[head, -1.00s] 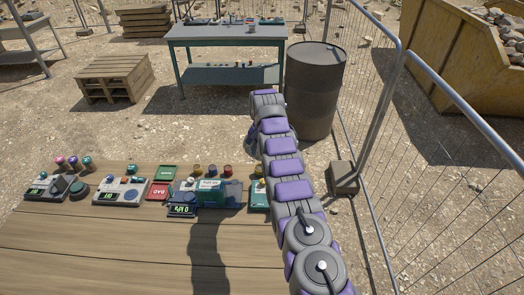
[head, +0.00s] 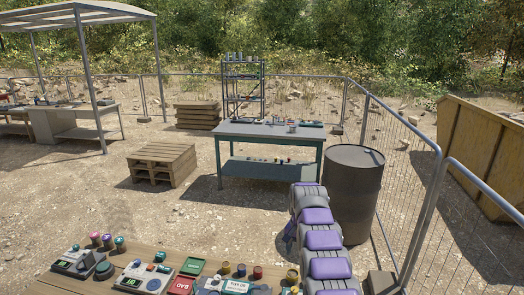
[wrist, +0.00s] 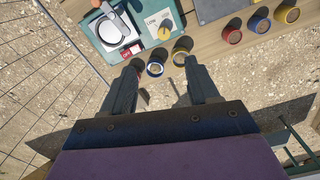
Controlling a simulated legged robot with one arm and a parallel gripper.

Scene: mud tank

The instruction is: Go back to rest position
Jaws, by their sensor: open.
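My gripper (wrist: 160,72) shows in the wrist view as two dark fingers spread wide apart. Nothing is held between them. Beyond the fingertips, a blue-rimmed jar (wrist: 155,69) and a yellow-rimmed jar (wrist: 182,45) sit along the edge of the wooden table, seen from above. They look apart from the fingers. In the head view my purple and grey arm reaches forward from the bottom right, past the table's right end. The fingers are not clear there, hidden by the arm.
The wooden table (head: 68,285) carries several devices, coloured cards and jars at lower left. A teal board (wrist: 105,50) with a round-panned device lies near the gripper. Ahead stand a grey workbench (head: 268,130), a dark barrel (head: 352,195) and a pallet stack (head: 160,165). Wire fencing (head: 455,230) runs along the right.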

